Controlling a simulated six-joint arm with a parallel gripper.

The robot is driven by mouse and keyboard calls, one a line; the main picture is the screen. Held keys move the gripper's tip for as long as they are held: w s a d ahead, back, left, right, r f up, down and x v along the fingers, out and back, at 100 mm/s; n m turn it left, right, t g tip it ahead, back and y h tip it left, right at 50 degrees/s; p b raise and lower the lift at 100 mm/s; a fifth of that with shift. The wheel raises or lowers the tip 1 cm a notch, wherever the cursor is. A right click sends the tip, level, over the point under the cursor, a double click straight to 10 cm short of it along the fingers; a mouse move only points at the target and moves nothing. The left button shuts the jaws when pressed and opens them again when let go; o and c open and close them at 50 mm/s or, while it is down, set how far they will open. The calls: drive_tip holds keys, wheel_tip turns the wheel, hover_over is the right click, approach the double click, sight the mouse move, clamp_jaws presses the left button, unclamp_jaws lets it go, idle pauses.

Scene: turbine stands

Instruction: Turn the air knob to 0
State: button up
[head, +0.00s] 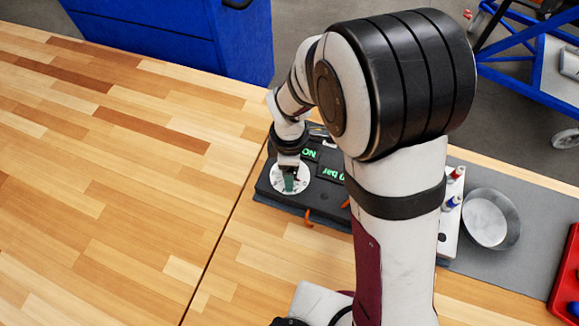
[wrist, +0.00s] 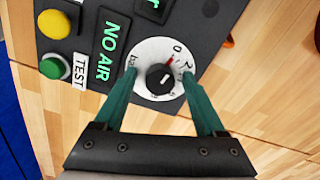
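The air knob (wrist: 160,78) is a round black knob at the centre of a white dial (wrist: 148,50) marked with 0, 2 and "bar". A red mark shows at the knob's edge towards the 0, and a small pale mark shows on the knob's face. My gripper (wrist: 160,70) is open, with one green finger on each side of the knob over the dial. I see a gap between fingers and knob. In the head view my gripper (head: 289,184) points down over the dial (head: 304,178), and the knob is hidden there.
The dark panel (head: 268,187) has a green-lit "NO AIR" display (wrist: 109,50), a yellow button (wrist: 54,23) and a green button (wrist: 53,67) labelled TEST. A metal bowl (head: 487,220) and red tray (head: 567,285) stand right. The wooden table (head: 110,190) at left is clear.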

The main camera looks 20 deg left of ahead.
drive_tip(key=shift+o, duration=0.8)
drive_tip(key=shift+r, duration=2.5)
drive_tip(key=shift+r, duration=0.3)
drive_tip(key=shift+c, duration=1.2)
wheel_tip(320, 180, up, 2)
drive_tip(key=m, duration=0.3)
drive_tip(key=shift+r, duration=0.15)
wheel_tip(320, 180, down, 8)
